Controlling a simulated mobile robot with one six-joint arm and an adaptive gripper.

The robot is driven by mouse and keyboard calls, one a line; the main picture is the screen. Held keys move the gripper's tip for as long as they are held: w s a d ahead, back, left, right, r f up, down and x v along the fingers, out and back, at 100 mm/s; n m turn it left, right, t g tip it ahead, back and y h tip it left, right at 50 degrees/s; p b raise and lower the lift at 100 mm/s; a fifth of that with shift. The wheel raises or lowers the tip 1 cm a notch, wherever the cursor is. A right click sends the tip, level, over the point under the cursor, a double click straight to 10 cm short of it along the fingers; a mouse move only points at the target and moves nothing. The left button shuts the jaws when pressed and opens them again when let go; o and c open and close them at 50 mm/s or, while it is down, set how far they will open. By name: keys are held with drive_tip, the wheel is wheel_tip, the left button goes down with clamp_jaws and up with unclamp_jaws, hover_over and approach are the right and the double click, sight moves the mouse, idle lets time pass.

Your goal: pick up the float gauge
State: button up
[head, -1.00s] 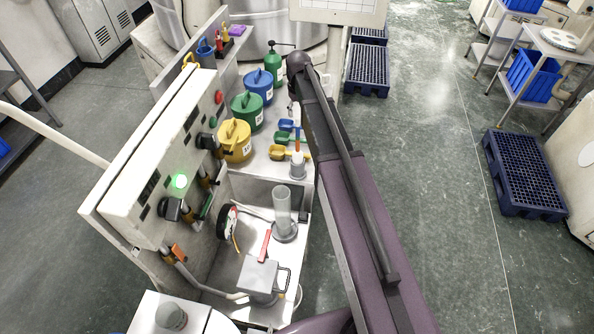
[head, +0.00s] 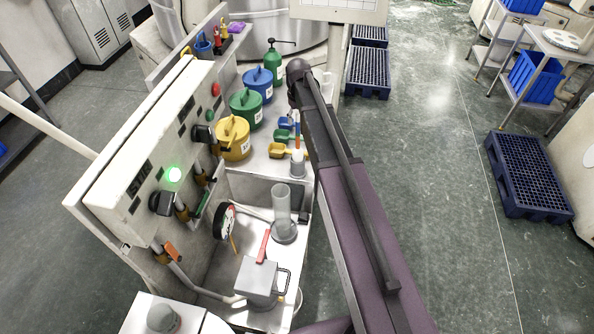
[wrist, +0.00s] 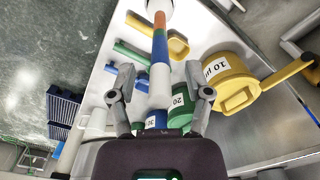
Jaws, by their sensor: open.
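I take the float gauge (wrist: 159,50) to be the slim rod with orange, green, blue and white bands. In the wrist view it runs down from the top centre into the space between my fingers. My gripper (wrist: 159,70) is open, with one finger on each side of the rod and a visible gap to both. My gripper is mostly hidden behind my arm there.
Yellow (head: 234,138), green (head: 246,108) and blue (head: 258,84) lidded pots stand left of the gauge. Coloured scoops (head: 278,151) lie close beside it. A clear cylinder (head: 283,207) stands nearer me. The control panel (head: 150,160) walls the left side.

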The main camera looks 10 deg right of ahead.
idle(0.5)
clamp_jaws()
drive_tip(key=shift+r+p, duration=0.25)
drive_tip(key=shift+p, duration=0.05)
wheel_tip(320, 180, up, 18)
drive_tip(key=p, duration=1.7)
drive_tip(key=shift+f, duration=0.25)
idle(0.3)
